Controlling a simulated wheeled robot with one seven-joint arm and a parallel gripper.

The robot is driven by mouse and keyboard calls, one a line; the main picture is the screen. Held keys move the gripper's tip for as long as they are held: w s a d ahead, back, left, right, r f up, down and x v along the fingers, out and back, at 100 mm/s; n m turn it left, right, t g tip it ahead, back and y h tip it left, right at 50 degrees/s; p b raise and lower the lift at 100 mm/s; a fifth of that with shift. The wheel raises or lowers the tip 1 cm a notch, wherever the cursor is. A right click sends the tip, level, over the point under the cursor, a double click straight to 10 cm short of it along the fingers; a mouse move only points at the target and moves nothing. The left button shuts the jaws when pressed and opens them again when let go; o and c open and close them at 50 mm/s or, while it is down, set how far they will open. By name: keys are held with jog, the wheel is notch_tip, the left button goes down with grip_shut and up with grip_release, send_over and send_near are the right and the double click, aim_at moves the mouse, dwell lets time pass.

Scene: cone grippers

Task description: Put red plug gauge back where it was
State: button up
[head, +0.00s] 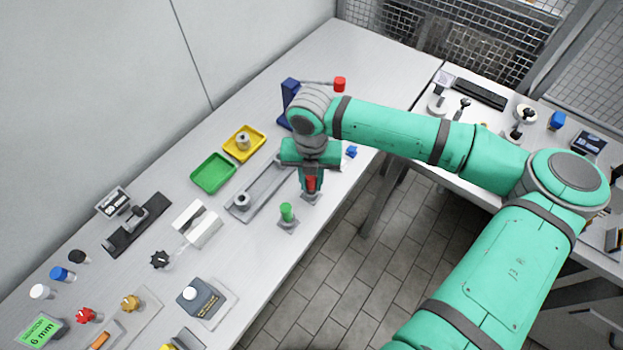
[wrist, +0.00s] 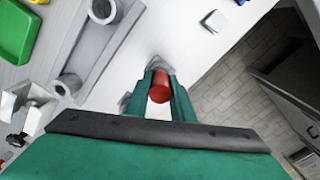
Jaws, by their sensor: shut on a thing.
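The red plug gauge (head: 311,183) is between the fingers of my gripper (head: 312,180), which is shut on it. In the wrist view the red end of the gauge (wrist: 159,88) shows between the green fingers (wrist: 160,95). A grey base (head: 311,197) is directly below the gauge in the head view; I cannot tell whether the gauge is seated in it or just above it. The green plug gauge (head: 287,211) stands upright in its own grey base (head: 287,226), to the left and nearer the table's front edge.
A grey channel (head: 264,187) with a ring (head: 242,200) lies left of my gripper. The green tray (head: 213,173) and yellow tray (head: 244,143) are further left. A blue stand (head: 289,92) with a red piece (head: 339,84) rises behind. The front table edge is close.

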jog(key=o, duration=0.9)
jog(key=shift+s, duration=0.1)
jog(key=shift+o, duration=0.2)
jog(key=shift+s, duration=0.1)
jog(key=shift+r, duration=0.15)
